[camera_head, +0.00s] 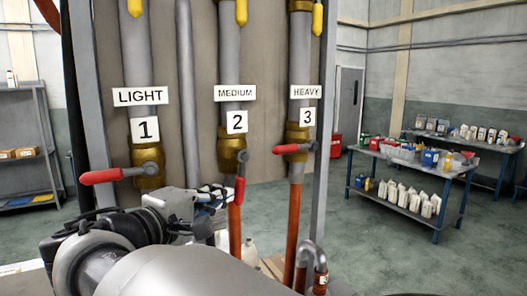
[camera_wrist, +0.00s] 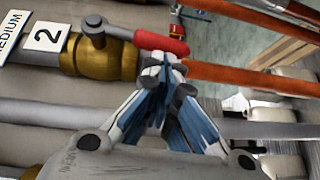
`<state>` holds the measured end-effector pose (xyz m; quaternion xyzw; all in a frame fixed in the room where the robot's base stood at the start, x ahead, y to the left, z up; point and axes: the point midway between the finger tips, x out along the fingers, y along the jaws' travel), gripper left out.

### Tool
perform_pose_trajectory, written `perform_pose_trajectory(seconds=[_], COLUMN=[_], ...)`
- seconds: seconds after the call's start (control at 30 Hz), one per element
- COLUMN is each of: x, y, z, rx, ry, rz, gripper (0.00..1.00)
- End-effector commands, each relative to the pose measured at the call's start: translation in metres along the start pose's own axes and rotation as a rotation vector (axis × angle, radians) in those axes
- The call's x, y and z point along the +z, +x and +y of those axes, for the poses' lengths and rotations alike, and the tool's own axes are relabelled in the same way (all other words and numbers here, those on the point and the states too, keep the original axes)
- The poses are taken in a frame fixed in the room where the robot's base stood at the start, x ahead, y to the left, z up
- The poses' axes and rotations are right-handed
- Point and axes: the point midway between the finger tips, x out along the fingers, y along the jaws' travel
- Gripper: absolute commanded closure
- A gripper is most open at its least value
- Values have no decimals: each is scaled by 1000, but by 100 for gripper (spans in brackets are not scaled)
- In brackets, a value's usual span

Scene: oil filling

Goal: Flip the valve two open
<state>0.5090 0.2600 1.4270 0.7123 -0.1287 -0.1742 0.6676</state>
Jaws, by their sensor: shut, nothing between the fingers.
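Valve two (camera_head: 232,145) is a brass body on the middle pipe, under the MEDIUM label and the number 2 sign. Its red handle (camera_head: 239,190) points down, in line with the pipe. The wrist view is turned sideways, with the brass body (camera_wrist: 88,52) at left and the red handle (camera_wrist: 160,42) pointing right along the pipe. My gripper (camera_head: 218,193) is shut and empty just left of the handle. In the wrist view my fingertips (camera_wrist: 164,70) meet beside the handle and cover part of its edge; I cannot tell if they touch it.
Valve one's red handle (camera_head: 102,176) points left across its pipe, near my arm. Valve three's red handle (camera_head: 290,149) also points left, across its pipe. Orange pipes run below valves two and three. A table with bottles (camera_head: 415,165) stands far right, and a shelf (camera_head: 28,145) far left.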

Motion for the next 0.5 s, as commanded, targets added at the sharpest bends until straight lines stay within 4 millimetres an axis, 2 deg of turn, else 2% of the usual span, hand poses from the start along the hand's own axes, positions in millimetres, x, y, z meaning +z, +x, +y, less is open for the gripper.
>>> perform_pose_trajectory(seconds=[0.5], x=[6], y=[8], z=[-4], rx=[6], ry=[-3], rz=[-3], gripper=[100])
